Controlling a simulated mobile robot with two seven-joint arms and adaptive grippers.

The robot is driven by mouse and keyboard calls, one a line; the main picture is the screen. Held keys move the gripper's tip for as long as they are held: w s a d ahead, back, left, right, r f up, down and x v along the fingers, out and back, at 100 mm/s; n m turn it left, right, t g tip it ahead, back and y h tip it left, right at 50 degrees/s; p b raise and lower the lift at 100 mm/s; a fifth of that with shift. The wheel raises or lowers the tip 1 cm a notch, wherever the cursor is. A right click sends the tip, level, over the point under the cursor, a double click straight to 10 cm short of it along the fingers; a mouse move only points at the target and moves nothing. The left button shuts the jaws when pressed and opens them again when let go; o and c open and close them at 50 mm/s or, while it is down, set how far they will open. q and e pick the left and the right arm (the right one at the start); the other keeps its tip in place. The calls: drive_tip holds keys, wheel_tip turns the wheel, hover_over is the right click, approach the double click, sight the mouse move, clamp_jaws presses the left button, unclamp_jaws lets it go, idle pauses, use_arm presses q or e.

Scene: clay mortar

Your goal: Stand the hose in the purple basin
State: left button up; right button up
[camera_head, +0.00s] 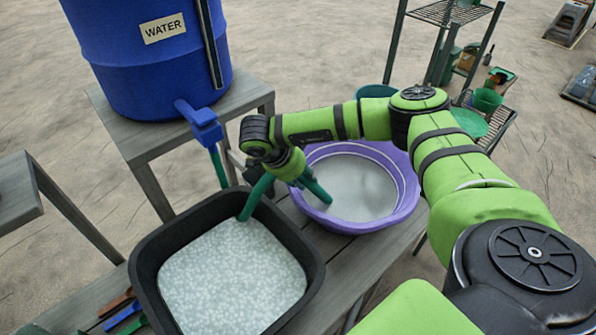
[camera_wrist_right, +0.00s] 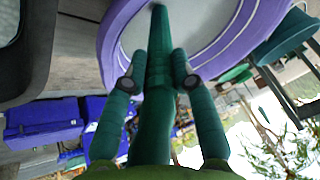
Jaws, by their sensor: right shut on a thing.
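The purple basin (camera_head: 412,190) sits on the bench, right of the black tub, with a pale grey inside. My right gripper (camera_head: 290,172) is above the near-left side of the basin. In the right wrist view its wrapped fingers (camera_wrist_right: 152,80) are shut on the dark green hose (camera_wrist_right: 159,45), which runs between them, its end (camera_wrist_right: 157,12) over the basin's inside. A hose length (camera_head: 219,168) also hangs from the blue tap (camera_head: 199,122). Two dark green tubular parts show below the gripper; which is hose and which finger is hard to tell. The left gripper is out of view.
The black tub (camera_head: 143,262) with pale speckled contents stands close left of the basin. The blue water barrel (camera_head: 110,70) stands on a grey table behind. A metal shelf (camera_head: 440,14) with green containers is at the back right.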

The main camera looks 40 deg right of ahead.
drive_tip(key=shift+d+f, duration=0.25)
drive_tip(key=shift+f, duration=0.2)
drive_tip(key=o, duration=1.1)
drive_tip(key=shift+o, duration=0.4)
drive_tip(key=o, duration=0.7)
drive_tip(key=p+v, duration=0.1)
drive_tip(key=v, duration=0.1)
drive_tip(key=p+v, duration=0.2)
drive_tip(key=v, duration=0.1)
drive_tip(key=shift+d+r, duration=0.1)
drive_tip(key=shift+r, duration=0.4)
drive_tip(key=shift+p+v, duration=1.55)
drive_tip(key=shift+v, duration=1)
